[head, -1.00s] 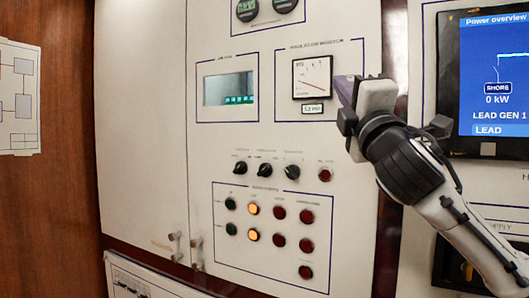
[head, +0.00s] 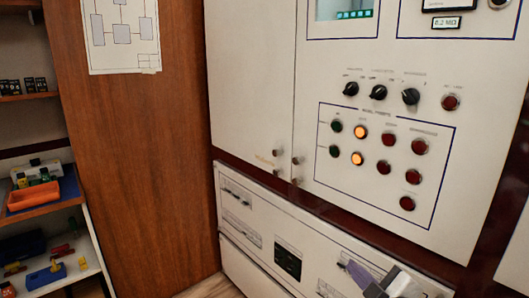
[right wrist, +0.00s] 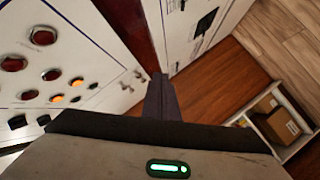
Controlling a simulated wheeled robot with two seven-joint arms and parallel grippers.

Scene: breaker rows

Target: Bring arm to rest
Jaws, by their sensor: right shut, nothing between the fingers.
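My right gripper (head: 356,272) shows at the bottom of the head view, with its purple-grey fingers in front of the lower white cabinet panel. In the right wrist view, its fingers (right wrist: 160,98) are together and hold nothing. Most of my right arm is out of the head view. My left gripper is in neither view.
The upper white panel (head: 250,75) carries black knobs (head: 378,92), red buttons (head: 389,139) and lit orange lamps (head: 360,132). Shelves (head: 35,211) with an orange bin (head: 33,196) stand at the left. Wooden floor (right wrist: 222,90) lies open below.

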